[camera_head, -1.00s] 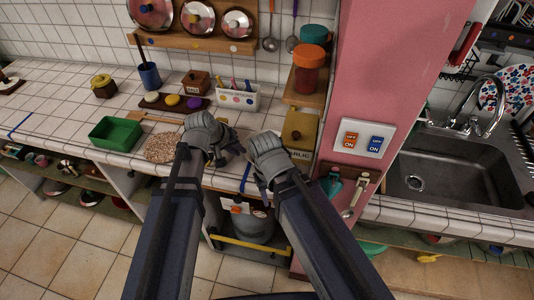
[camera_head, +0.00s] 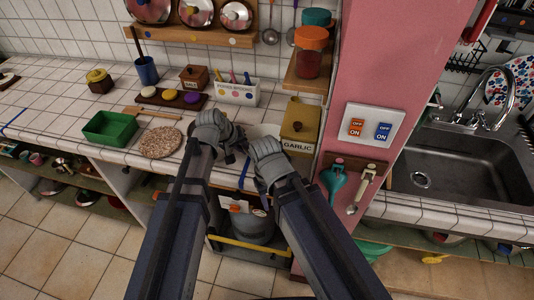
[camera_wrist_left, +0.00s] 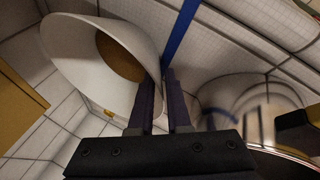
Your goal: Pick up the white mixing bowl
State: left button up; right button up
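The white mixing bowl (camera_wrist_left: 75,55) fills the upper left of the left wrist view, with its round opening and shaded inside showing. In the head view a pale part that looks like it (camera_head: 264,130) shows behind my grippers; the rest is hidden. My left gripper (camera_head: 238,146) is over the counter's front part. In the left wrist view its two dark fingers (camera_wrist_left: 162,78) stand a small gap apart at the bowl's right edge. I cannot tell whether they press on the wall.
A yellow garlic box (camera_head: 300,126) stands just right of the grippers, beside the pink wall (camera_head: 385,60). A white holder (camera_head: 237,92) is behind. A round speckled mat (camera_head: 160,142) and green tray (camera_head: 110,128) lie left. The counter farther left is mostly clear.

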pick_arm(q)
jog(key=shift+b+x, duration=0.4)
jog(key=shift+x, duration=0.55)
jog(key=shift+r, duration=0.1)
jog(key=shift+c, duration=0.2)
grip_shut()
jog(key=shift+s, duration=0.1)
